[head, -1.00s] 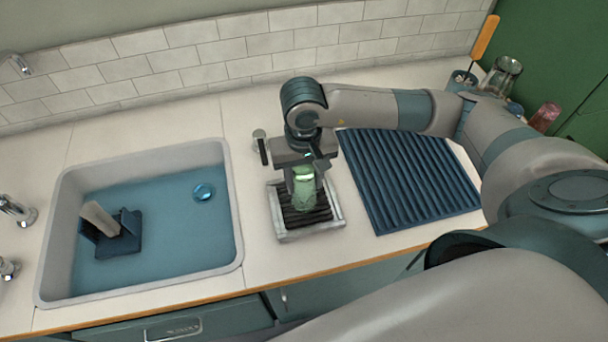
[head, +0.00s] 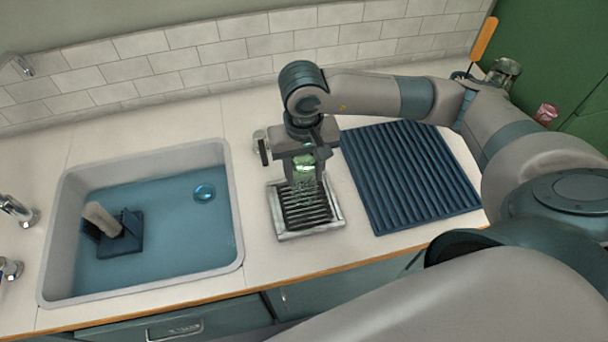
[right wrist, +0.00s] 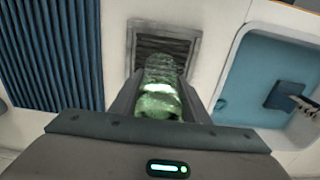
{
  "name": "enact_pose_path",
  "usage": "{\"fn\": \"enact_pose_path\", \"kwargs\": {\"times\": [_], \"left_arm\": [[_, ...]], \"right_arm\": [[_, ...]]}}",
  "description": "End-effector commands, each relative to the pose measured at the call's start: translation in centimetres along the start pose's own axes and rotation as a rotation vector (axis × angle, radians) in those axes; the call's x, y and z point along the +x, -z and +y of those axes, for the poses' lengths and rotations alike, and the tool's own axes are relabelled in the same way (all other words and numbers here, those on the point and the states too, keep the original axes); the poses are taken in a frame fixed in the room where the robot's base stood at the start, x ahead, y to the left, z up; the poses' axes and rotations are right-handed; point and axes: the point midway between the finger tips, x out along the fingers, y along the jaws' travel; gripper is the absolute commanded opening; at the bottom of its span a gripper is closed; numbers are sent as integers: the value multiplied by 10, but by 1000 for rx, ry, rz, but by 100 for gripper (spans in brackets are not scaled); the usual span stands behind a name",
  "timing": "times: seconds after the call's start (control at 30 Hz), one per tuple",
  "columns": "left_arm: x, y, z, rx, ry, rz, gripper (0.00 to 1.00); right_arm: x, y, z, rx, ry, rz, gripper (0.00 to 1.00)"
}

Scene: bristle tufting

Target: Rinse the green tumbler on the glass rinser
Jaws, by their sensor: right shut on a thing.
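The green tumbler (head: 304,168) is translucent and held in my right gripper (head: 303,178), which is shut on it. In the head view the tumbler is over the back part of the glass rinser (head: 332,222), a pale square frame with a dark slatted grate. In the right wrist view the tumbler (right wrist: 160,98) sits between the fingers, with the rinser (right wrist: 193,40) beyond it. The tumbler looks raised above the grate; streaks like water show below it in the head view. The gripper partly hides the tumbler. My left gripper is not in view.
A blue ribbed drying mat (head: 410,175) lies right of the rinser. A sink (head: 235,225) with blue water is on the left, holding a brush-like block (head: 125,238). A glass jar (head: 506,70) and a pink glass (head: 546,113) stand at the far right.

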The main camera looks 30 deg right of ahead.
Motion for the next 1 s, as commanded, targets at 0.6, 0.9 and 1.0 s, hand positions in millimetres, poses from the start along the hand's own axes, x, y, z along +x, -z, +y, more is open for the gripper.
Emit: {"fn": "enact_pose_path", "kwargs": {"times": [0.6, 0.9, 1.0], "left_arm": [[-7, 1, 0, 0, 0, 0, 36], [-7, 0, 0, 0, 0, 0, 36], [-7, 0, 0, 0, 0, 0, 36]], "right_arm": [[-32, 0, 0, 0, 0, 1, 0], [-32, 0, 0, 1, 0, 1, 0], [-32, 0, 0, 0, 0, 1, 0]]}}
